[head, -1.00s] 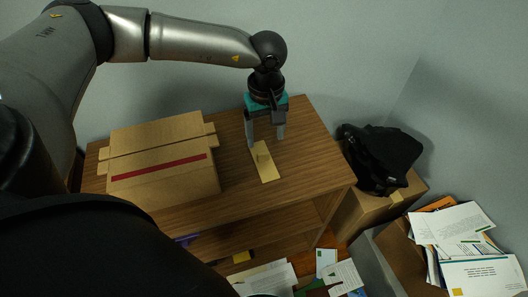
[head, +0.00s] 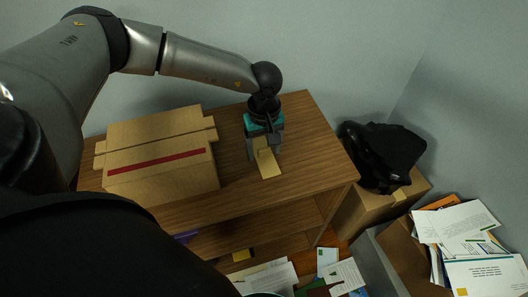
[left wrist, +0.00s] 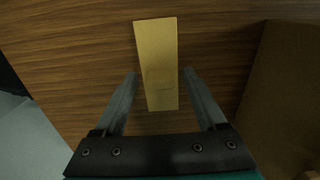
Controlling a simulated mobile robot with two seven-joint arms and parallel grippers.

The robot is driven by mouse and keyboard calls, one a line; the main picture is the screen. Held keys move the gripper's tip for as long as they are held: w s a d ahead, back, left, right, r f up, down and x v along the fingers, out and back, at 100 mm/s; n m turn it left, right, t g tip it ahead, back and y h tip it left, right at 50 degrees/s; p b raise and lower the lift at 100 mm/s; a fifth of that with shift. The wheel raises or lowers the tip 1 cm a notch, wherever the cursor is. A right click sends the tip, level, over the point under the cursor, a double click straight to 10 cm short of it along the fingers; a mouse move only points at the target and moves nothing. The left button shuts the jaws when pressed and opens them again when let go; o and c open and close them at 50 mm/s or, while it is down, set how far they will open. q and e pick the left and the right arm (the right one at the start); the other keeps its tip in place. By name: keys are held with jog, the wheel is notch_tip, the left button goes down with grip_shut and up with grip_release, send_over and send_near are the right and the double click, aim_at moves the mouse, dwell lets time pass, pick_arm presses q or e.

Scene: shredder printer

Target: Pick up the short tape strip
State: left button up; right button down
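A pale tan strip (head: 270,170) lies flat on the brown wooden table, to the right of the cardboard box. A small, fainter squarish piece of similar colour (left wrist: 160,78) shows on it in the left wrist view; I take this to be the short tape strip, but its edges are hard to make out. My left gripper (head: 264,153) points down over the strip's far part. Its fingers are open, one on each side of the strip, with nothing gripped. Whether the fingertips touch the table is unclear. My right gripper is not in view.
A cardboard box (head: 160,178) with a red stripe stands left on the table (head: 318,160). The table's right edge is close to the strip. A black bag (head: 385,158) sits on another box beyond it, and papers (head: 458,222) fill a bin at lower right.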

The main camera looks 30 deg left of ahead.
pick_arm(q)
grip_shut()
dwell(0.3)
dwell(0.3)
